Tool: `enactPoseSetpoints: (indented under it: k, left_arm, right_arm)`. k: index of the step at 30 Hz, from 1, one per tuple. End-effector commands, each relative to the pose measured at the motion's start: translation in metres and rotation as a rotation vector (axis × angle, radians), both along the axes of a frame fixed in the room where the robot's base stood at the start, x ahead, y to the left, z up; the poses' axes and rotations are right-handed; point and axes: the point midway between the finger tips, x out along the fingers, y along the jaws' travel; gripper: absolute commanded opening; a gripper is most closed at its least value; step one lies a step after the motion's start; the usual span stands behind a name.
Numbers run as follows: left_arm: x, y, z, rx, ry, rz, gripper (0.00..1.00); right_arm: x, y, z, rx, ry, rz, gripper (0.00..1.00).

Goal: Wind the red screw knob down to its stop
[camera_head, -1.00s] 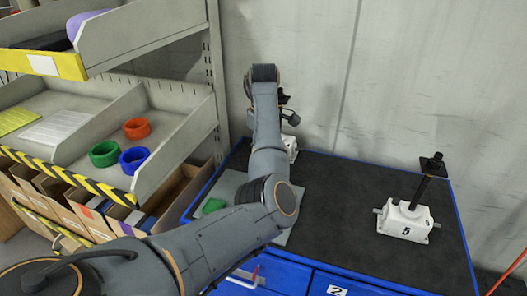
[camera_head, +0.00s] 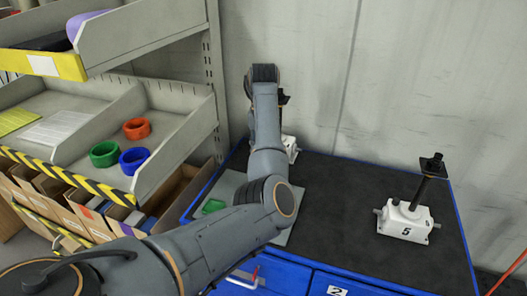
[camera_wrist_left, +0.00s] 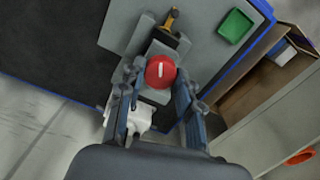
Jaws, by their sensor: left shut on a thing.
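The red screw knob (camera_wrist_left: 160,72), with a white line on its top, shows in the left wrist view. My left gripper (camera_wrist_left: 158,88) is shut on it, with one finger on each side. In the head view my left arm hides the knob, and only part of the white jack (camera_head: 290,147) shows behind the arm. How far the screw stands above its stop cannot be seen. My right gripper is in neither view.
A second white jack (camera_head: 407,222) marked 5, with a black screw, stands on the right of the dark bench top (camera_head: 350,190). A green tray (camera_wrist_left: 235,26) lies on a grey plate. A shelf with coloured rings (camera_head: 136,128) is at left. The bench middle is clear.

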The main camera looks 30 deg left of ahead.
Motion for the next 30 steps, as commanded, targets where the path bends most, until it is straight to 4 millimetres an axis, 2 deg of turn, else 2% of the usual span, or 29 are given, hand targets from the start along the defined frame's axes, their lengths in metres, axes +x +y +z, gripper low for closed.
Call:
enactPoseSetpoints:
  k: [1,30]
  left_arm:
    - [0.0023,0.0018,0.0065,0.007,-0.014,-0.041,0.03]
    - [0.0020,0.0019,0.0064,0.010,-0.010,-0.962,0.03]
  right_arm:
    - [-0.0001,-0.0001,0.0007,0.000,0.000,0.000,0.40]
    - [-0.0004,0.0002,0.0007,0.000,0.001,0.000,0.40]
